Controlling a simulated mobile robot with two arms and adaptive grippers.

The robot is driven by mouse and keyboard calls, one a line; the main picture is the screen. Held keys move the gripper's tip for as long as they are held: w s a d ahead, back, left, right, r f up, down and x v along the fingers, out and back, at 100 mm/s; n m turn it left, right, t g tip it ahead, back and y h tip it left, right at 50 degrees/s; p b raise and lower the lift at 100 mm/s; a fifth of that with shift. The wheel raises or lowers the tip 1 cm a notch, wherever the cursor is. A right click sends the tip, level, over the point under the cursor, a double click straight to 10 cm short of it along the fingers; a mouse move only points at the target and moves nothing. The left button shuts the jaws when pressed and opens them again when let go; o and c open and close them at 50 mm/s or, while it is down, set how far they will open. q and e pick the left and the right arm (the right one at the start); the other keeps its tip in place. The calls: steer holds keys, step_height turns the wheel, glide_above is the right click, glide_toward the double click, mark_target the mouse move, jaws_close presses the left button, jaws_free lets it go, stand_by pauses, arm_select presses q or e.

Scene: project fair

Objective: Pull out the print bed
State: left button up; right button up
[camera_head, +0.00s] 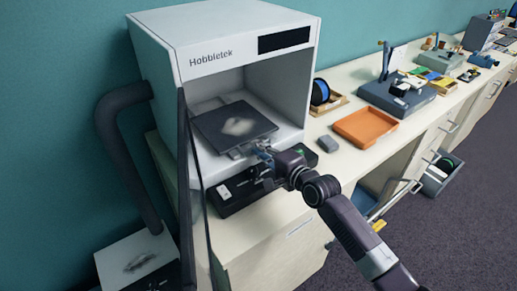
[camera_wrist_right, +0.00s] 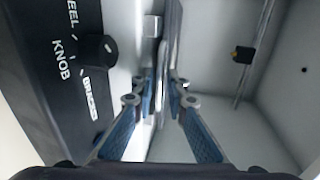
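The print bed (camera_head: 226,121) is a dark flat plate inside the white Hobbletek enclosure, with a pale smudge-like patch on top. A tab juts from its front edge. In the wrist view the bed (camera_wrist_right: 173,32) appears edge-on, as a thin dark strip. My right gripper (camera_head: 262,152) is at the bed's front edge, at the enclosure's opening. In the wrist view its blue-padded fingers (camera_wrist_right: 161,88) stand close together on both sides of the pale tab and appear shut on it. My left gripper is not in view.
A tall dark panel (camera_head: 195,190) stands at the opening's left side. A black control box (camera_head: 238,190) with a knob (camera_wrist_right: 97,50) sits below the bed. An orange tray (camera_head: 365,127) and a small grey block (camera_head: 327,144) lie right on the counter. Open floor lies in front.

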steer(key=shift+w, duration=0.1)
jaws_close()
stand_by(0.3)
